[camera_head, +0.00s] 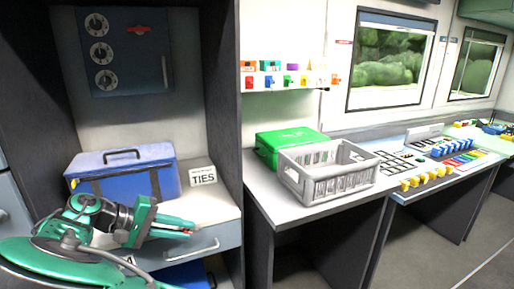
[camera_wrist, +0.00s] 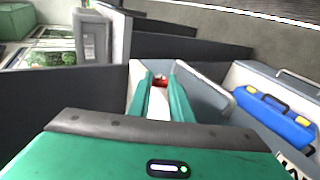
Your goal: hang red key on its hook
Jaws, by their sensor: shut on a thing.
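My gripper (camera_head: 188,227) is low at the left in the head view, in front of the drawer below the counter. In the wrist view its two green fingers (camera_wrist: 161,82) are close together on a small red thing, which I take as the red key (camera_wrist: 161,79). Only a little of the key shows; the fingers hide the rest. The key rack (camera_head: 290,76) is a pale strip on the wall, up and right of my gripper, well apart from it. Small coloured tags and pieces line it, a red one (camera_head: 249,83) at its left end. Single hooks are too small to make out.
A blue case (camera_head: 125,173) and a TIES box (camera_head: 202,175) stand on the counter behind my gripper. A dark upright panel (camera_head: 226,100) stands between this bay and the rack. A grey crate (camera_head: 327,181) and a green box (camera_head: 283,147) sit on the desk below the rack.

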